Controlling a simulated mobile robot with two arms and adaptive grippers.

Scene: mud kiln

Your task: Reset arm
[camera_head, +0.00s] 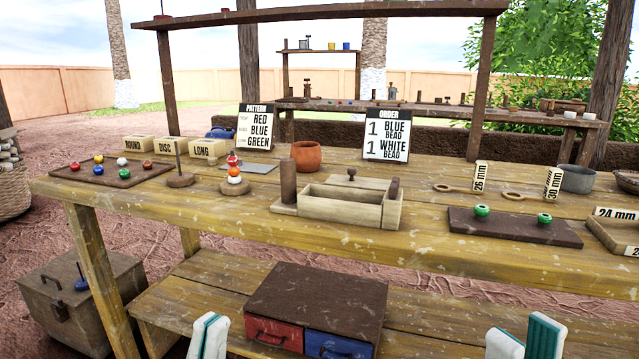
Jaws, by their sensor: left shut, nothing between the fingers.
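My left gripper (208,336) shows at the bottom edge, left of the middle, in front of the lower shelf. Its white and green fingers are together with nothing between them. My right gripper (525,340) shows at the bottom edge on the right. Its two fingers stand apart and look empty. Both grippers are low in front of the workbench (240,222), clear of the things on its top. The arms behind the fingers are out of view.
Drawers with red and blue fronts (318,300) stand on the lower shelf between my grippers. The bench top holds a bead tray (140,178), a wooden box (340,210), a clay pot (307,156), signs and a dark board (500,231) with green beads. A chest (85,310) stands left.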

